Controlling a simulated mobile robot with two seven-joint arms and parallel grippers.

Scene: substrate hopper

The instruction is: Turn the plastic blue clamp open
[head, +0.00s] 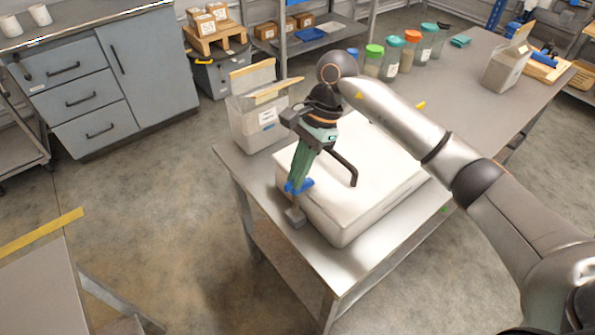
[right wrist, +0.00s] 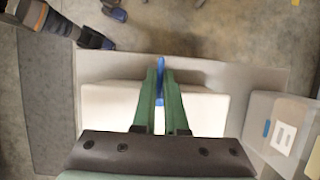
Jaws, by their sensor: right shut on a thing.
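The blue clamp (head: 305,184) is at the near left edge of a white box-like hopper (head: 350,225) on a metal table. In the right wrist view, the blue clamp (right wrist: 162,67) stands as a narrow strip between the tips of the right gripper (right wrist: 157,72). The fingers hide part of the clamp, so its exact angle is hard to tell. My left gripper is in neither view.
Several jars with coloured lids (head: 390,60) line the table's far side. The floor left of the table is clear.

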